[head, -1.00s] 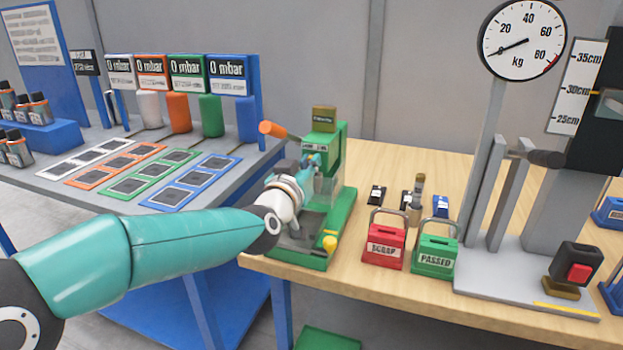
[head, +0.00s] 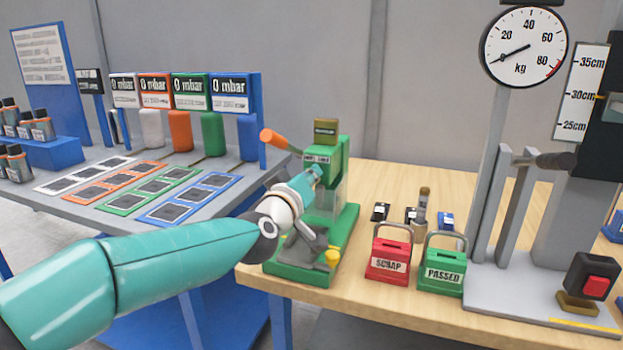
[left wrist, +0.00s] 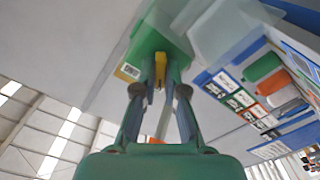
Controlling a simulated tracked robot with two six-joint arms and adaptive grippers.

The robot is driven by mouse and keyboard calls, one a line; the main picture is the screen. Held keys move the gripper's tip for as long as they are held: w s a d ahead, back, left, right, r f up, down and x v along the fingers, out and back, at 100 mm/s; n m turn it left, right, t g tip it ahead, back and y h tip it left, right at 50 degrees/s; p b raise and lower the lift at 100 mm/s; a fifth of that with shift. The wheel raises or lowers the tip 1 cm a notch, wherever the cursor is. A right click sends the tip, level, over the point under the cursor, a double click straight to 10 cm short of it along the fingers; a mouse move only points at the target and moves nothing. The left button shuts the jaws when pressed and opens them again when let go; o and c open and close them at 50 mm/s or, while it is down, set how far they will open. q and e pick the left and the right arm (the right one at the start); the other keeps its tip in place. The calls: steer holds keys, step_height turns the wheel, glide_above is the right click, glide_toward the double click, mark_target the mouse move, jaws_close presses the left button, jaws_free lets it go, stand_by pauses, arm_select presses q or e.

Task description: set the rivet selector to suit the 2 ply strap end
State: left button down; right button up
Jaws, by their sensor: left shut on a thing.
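The green riveting press (head: 331,160) stands at the left end of the wooden bench, with an orange-handled lever (head: 281,141) on its left. My left gripper (head: 316,174) is at the front of the press head. In the left wrist view its two fingers (left wrist: 162,88) are shut on a small yellow piece (left wrist: 160,68) on the green head (left wrist: 150,45), which looks like the rivet selector. Its setting cannot be read, and the fingers hide part of it. A 2 ply strap end cannot be made out. My right gripper is not in view.
A red SCRAP box (head: 391,260) and a green PASSED box (head: 442,270) stand right of the press. Behind them are small black and blue blocks. A kg dial (head: 523,48) rises at the right. A side table with coloured mats (head: 150,190) is at the left.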

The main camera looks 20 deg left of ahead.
arm_select(q)
steer(key=shift+f, duration=0.1)
steer(key=c, duration=1.2)
jaws_free()
steer(key=shift+c, duration=0.2)
steer(key=s, duration=1.2)
steer(key=shift+a, duration=0.25)
